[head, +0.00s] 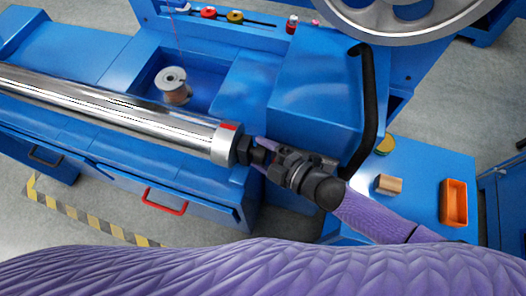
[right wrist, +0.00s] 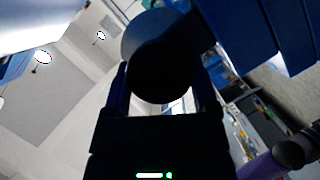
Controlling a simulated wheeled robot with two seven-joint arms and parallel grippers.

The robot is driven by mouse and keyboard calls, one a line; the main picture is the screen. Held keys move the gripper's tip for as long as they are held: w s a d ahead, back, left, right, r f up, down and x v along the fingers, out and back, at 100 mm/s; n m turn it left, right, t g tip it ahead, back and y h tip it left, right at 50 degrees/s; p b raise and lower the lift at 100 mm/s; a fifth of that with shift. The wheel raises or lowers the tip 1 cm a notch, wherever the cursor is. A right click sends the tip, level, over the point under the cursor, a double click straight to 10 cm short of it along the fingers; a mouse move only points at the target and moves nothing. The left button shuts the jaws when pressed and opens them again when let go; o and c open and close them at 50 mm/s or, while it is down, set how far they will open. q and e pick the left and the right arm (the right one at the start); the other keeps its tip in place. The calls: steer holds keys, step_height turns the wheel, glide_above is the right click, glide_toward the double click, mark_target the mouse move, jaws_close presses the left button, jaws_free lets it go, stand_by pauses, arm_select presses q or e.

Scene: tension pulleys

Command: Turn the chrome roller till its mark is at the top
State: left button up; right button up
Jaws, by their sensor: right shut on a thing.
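The chrome roller (head: 120,108) lies across the blue machine, running from the left edge to a pale end collar (head: 224,147). A red mark (head: 229,127) shows on the collar's upper side; whether it is exactly at the top I cannot tell. My right gripper (head: 262,152) is shut on the roller's dark end piece, just right of the collar. In the right wrist view, a dark round end (right wrist: 160,70) sits between the two fingers, mostly in shadow. My left gripper is not in view.
A spool (head: 173,86) stands in a recess behind the roller. A large handwheel (head: 410,30) and a black curved bar (head: 369,100) are at the right. An orange bin (head: 454,202) and a tan block (head: 388,185) lie on a blue surface. A red drawer handle (head: 164,204) is below.

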steer(key=shift+f+n, duration=0.2)
steer(key=shift+n, duration=0.2)
steer(key=shift+n+t+b, duration=0.5)
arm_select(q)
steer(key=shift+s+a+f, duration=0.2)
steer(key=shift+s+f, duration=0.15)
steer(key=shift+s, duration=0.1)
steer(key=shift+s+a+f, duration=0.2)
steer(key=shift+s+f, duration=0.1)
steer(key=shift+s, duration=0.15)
arm_select(e)
steer(key=shift+s, duration=0.1)
steer(key=shift+y, duration=0.3)
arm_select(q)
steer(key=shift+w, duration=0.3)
